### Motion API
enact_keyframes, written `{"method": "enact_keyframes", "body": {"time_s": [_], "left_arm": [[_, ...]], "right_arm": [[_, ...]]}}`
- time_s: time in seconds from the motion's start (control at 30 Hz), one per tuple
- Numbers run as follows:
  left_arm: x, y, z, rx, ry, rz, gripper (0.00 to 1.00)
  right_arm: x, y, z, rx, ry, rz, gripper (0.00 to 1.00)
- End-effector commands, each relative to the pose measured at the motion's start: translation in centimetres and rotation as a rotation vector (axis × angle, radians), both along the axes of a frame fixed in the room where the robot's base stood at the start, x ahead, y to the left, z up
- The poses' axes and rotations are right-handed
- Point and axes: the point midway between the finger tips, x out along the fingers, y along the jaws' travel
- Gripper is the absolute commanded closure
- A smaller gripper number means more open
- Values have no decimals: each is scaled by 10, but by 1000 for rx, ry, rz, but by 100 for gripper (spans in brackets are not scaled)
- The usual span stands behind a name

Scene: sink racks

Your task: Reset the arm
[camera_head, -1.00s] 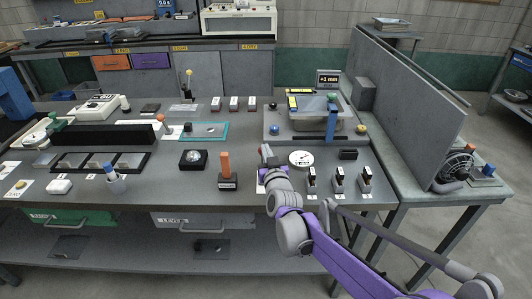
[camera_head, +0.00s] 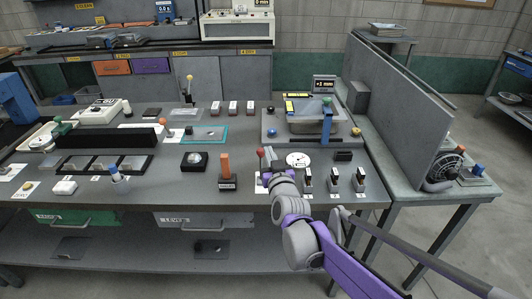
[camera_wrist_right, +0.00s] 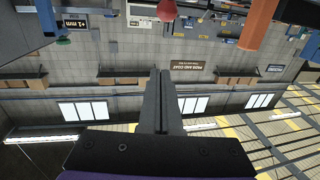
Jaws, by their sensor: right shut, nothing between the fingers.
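My right arm (camera_head: 300,215), grey and purple, comes in from the lower right in the head view. Its gripper (camera_head: 268,178) is at the front middle of the bench, beside a lever with a red knob (camera_head: 261,152), and is partly hidden by my wrist. In the right wrist view the two dark fingers (camera_wrist_right: 162,74) lie together, shut and empty. The red knob (camera_wrist_right: 167,10) shows beyond the fingertips, apart from them. My left gripper is not in view.
An orange upright handle (camera_head: 225,166) stands left of the gripper. A round white dial (camera_head: 298,160) and several black-and-white switches (camera_head: 333,182) are to the right. A grey basin (camera_head: 300,120) stands behind. A grey partition (camera_head: 405,95) bounds the bench on the right.

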Motion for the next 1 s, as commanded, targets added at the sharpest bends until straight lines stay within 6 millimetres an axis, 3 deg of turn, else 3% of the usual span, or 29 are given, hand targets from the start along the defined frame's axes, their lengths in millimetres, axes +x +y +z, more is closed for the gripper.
{"method": "enact_keyframes", "body": {"time_s": [0.1, 0.3, 0.67, 0.77, 0.87, 1.0], "left_arm": [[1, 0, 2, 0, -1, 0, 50], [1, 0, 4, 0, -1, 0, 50], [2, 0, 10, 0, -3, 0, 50], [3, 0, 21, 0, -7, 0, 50], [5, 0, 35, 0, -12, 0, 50], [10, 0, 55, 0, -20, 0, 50]], "right_arm": [[-20, -5, 15, 1, 0, 0, 100], [-43, -10, 31, 0, 0, 1, 100], [-64, -20, 34, -10, 51, 9, 100], [-94, -36, 25, -31, 166, 23, 100], [-142, -60, 4, -59, 342, 28, 100], [-226, -98, -35, -88, 617, -9, 100]]}}
